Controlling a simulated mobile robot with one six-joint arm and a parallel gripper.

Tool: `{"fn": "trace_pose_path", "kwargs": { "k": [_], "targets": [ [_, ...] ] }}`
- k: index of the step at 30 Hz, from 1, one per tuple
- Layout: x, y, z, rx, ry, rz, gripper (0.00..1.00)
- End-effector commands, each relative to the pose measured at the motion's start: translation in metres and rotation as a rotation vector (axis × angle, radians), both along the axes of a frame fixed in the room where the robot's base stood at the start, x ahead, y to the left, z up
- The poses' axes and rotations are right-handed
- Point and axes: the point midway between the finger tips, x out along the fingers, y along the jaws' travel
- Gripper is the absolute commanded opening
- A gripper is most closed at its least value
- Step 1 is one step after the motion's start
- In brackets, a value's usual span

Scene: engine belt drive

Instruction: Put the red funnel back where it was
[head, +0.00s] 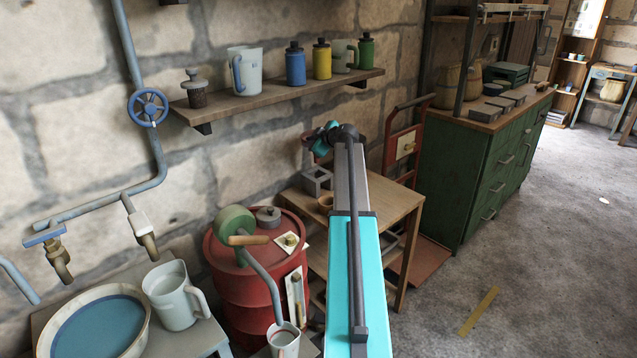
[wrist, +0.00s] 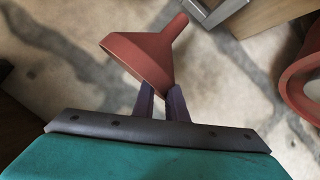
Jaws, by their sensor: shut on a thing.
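The red funnel (wrist: 140,55) is in the wrist view, with its wide mouth to the lower left and its spout to the upper right. My gripper (wrist: 163,92) is shut on the rim of its wide end, and the two dark fingers are close together. In the head view the teal end of my arm is by the stone wall, above the back of the wooden table. The frames do not show a marked place for the funnel.
A wall shelf (head: 278,97) with mugs and bottles is above and left. The wooden table (head: 396,202) bears a grey block (head: 317,180). A red drum (head: 240,292) stands left, a red hand truck (head: 402,145) and green cabinet (head: 477,170) right.

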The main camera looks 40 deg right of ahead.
Motion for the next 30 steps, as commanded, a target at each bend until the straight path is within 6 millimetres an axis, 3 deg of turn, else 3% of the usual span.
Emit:
{"fn": "trace_pose_path", "kwargs": {
  "k": [5, 16, 30],
  "targets": [
    [0.001, 0.002, -0.01, 0.002, 0.0, 0.002, 0.0],
    [0.002, 0.003, -0.056, 0.002, 0.0, 0.002, 0.0],
    [0.003, 0.004, -0.063, 0.0, -0.001, 0.005, 0.0]
  ]
}}
